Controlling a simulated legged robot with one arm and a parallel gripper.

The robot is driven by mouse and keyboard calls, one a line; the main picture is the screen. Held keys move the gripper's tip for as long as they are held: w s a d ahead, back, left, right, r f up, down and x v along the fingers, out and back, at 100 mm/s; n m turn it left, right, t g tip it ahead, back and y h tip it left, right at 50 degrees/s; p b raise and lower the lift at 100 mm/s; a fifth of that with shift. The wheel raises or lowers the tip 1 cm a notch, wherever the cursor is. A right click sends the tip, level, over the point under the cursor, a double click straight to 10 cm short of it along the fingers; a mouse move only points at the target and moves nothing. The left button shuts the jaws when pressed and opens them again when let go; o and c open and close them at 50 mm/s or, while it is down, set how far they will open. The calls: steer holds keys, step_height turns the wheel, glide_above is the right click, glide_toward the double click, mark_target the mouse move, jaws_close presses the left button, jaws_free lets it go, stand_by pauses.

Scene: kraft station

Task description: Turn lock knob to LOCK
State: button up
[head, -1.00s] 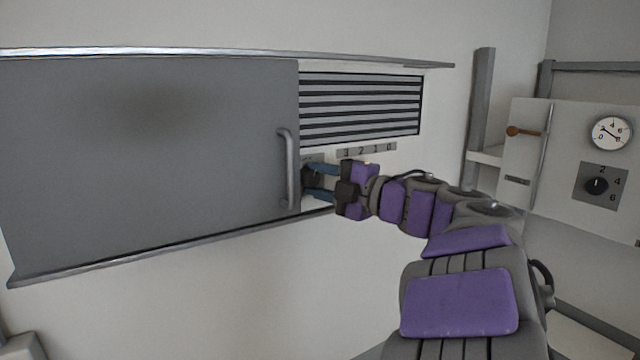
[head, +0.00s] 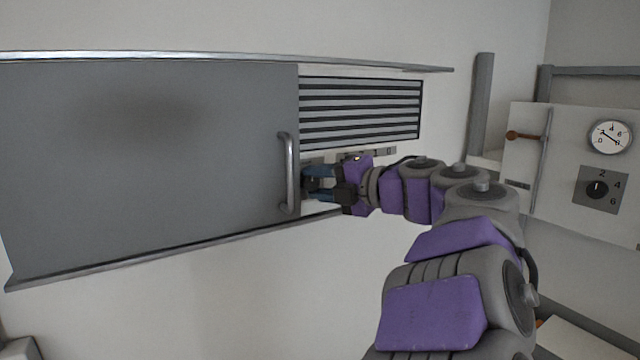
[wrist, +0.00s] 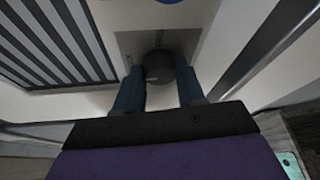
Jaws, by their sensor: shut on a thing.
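The lock knob (wrist: 159,68) is a dark round knob on a grey square plate (wrist: 130,42), seen in the wrist view between my two blue fingers. In the head view the knob is mostly hidden by my gripper (head: 322,184), just right of the grey door's handle. My gripper (wrist: 160,88) is shut on the knob, one finger on each side. A short light mark shows on the knob's face. The plate's lettering cannot be read, so I cannot tell the knob's setting by name.
A grey sliding door (head: 150,170) with a vertical handle (head: 289,172) stands left of my gripper. A slatted vent (head: 360,110) is above it. A side panel at right carries a dial gauge (head: 609,137), a black numbered knob (head: 597,189) and an orange-tipped lever (head: 522,135).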

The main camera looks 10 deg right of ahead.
steer(key=shift+f, duration=0.35)
steer(key=o, duration=0.7)
steer(key=shift+o, duration=0.3)
steer(key=shift+r, duration=0.1)
steer(key=shift+r, duration=0.1)
steer(key=b+v, duration=0.2)
steer(key=v, duration=1.5)
steer(key=shift+d, duration=0.2)
steer(key=shift+w, duration=0.1)
